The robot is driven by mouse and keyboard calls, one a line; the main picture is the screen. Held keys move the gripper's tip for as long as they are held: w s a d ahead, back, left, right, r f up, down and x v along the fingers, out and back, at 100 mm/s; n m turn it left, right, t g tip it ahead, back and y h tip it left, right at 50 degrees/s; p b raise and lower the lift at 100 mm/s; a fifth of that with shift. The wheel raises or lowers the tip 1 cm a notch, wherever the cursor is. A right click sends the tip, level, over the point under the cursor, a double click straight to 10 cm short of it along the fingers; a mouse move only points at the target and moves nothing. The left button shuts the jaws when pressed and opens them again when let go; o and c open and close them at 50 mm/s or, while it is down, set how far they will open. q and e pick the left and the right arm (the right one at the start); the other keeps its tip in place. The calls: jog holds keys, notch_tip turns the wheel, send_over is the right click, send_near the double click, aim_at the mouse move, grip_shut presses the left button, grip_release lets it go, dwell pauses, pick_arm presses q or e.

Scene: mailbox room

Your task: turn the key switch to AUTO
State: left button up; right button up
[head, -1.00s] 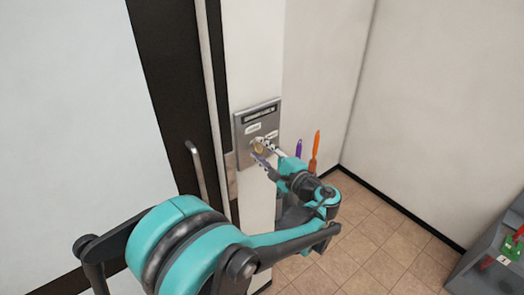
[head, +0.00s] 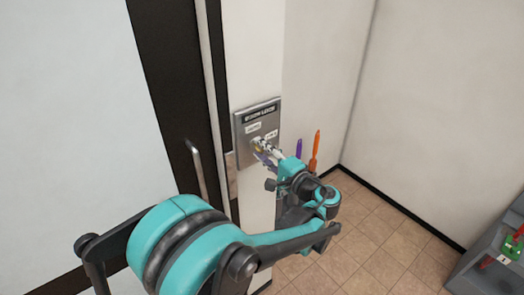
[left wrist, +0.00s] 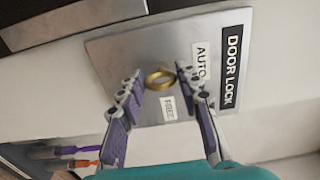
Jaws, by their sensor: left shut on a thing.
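The grey metal switch plate (head: 242,134) is fixed to the white wall beside the dark door. In the left wrist view the plate (left wrist: 115,55) carries a black DOOR LOCK label (left wrist: 233,65), a white AUTO label (left wrist: 200,62) and a second white label (left wrist: 168,108), which seems to read FREE. A brass key (left wrist: 159,79) stands in the plate between the fingertips. My left gripper (head: 262,150) is shut on the key, with one finger on each side in the left wrist view. The pointing direction of the key is hard to tell. My right gripper is not in view.
A door handle (head: 194,165) stands out left of the plate. Purple (head: 299,148) and orange (head: 316,146) items are near the wall behind my left wrist. A grey unit (head: 487,258) is at the lower right. Tiled floor (head: 380,240) is open between.

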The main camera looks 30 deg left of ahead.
pick_arm(q)
jog(key=o, duration=1.2)
jog(key=shift+c, duration=0.2)
jog(key=shift+d, duration=0.1)
jog(key=v, duration=1.2)
jog(key=shift+s+f, duration=0.1)
